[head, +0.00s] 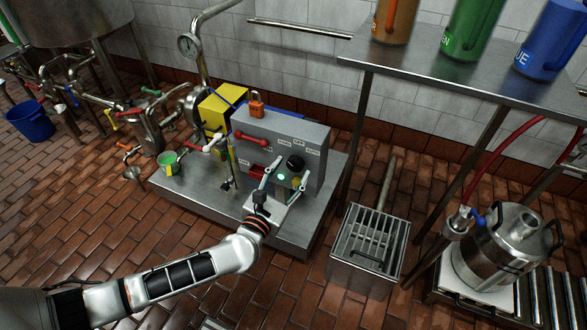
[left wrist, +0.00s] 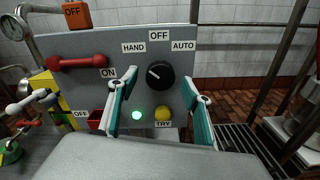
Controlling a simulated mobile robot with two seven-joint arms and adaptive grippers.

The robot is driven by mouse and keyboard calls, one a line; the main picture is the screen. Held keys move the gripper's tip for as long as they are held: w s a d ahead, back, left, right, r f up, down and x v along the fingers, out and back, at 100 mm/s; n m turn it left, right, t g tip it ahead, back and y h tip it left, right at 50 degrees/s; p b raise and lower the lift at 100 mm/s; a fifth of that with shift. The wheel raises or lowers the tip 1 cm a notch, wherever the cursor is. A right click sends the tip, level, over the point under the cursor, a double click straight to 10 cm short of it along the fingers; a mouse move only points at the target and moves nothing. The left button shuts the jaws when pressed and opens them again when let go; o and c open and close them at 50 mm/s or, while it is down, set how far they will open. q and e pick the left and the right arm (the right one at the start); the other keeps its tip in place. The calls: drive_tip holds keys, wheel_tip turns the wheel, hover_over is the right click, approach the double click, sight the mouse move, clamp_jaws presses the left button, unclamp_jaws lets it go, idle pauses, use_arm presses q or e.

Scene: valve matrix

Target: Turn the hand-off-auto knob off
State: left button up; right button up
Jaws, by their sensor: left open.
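The hand-off-auto knob (left wrist: 160,75) is a round black knob on the grey control panel (left wrist: 215,60), with HAND, OFF and AUTO labels around its top. Its white mark sits left of centre, toward the HAND side. In the head view the knob (head: 295,162) shows just beyond my left gripper (head: 291,173). My left gripper (left wrist: 161,80) is open and empty, with one teal-padded finger to each side of the knob in the left wrist view. I see no clear contact. My right gripper is in neither view.
A green lit lamp (left wrist: 137,114) and a yellow button (left wrist: 163,113) sit below the knob. A red lever (left wrist: 77,63) and an orange OFF padlock (left wrist: 77,14) are at the left. A metal grate (head: 372,235) stands right of the bench (head: 285,232).

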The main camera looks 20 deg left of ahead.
use_arm(q)
drive_tip(key=shift+w, duration=0.9)
drive_tip(key=c, duration=1.1)
